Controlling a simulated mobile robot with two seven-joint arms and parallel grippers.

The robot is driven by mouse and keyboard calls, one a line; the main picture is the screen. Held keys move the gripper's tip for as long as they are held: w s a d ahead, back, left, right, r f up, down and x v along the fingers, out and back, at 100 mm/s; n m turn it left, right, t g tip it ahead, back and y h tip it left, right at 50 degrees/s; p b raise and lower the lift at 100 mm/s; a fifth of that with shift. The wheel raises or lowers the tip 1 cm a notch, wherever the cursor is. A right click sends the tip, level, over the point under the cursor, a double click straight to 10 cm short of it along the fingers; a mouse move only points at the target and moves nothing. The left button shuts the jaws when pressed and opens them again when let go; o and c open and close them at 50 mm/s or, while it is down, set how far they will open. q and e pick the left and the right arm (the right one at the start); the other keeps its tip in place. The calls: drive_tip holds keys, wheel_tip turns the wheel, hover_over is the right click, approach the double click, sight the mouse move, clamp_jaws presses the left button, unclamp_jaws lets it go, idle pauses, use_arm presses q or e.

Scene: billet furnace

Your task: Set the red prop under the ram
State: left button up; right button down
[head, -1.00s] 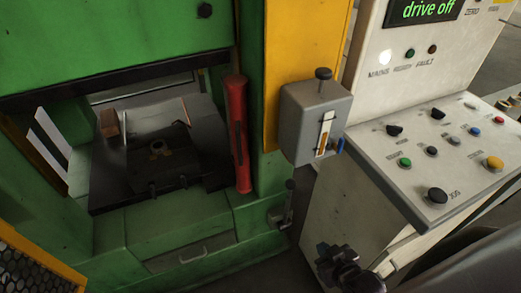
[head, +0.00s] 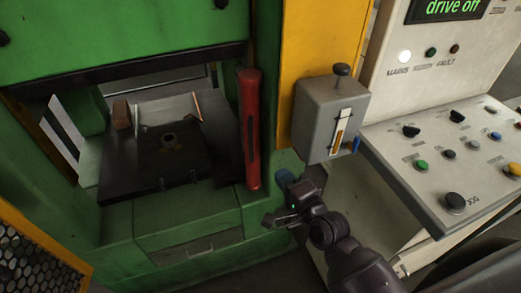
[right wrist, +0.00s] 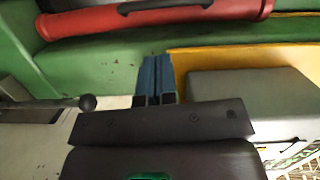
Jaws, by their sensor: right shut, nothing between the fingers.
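The red prop (head: 252,130) stands upright against the green press frame, at the right side of the press opening. In the right wrist view the red prop (right wrist: 150,20) lies across the top, with a dark handle along it. The ram, a green block with a dark lower edge (head: 120,72), is above the opening. Under it is the dark press bed (head: 120,178), with nothing red on it. My right gripper (head: 285,177) is shut and empty, below and right of the prop, apart from it. Its blue fingers (right wrist: 156,78) are together. My left gripper is not in view.
A grey box (head: 320,115) with a knob sits on the yellow post, close to my right gripper. The control desk (head: 430,160) stands to the right, its display reading "drive off". A brown block (head: 121,113) is at the back left of the bed. A mesh guard (head: 40,250) is lower left.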

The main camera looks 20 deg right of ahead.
drive_tip(key=shift+w+a+r+m, duration=0.15)
drive_tip(key=shift+w+r+m, duration=0.1)
drive_tip(key=shift+r+m, duration=0.15)
drive_tip(key=x, duration=1)
drive_tip(key=shift+r, duration=0.1)
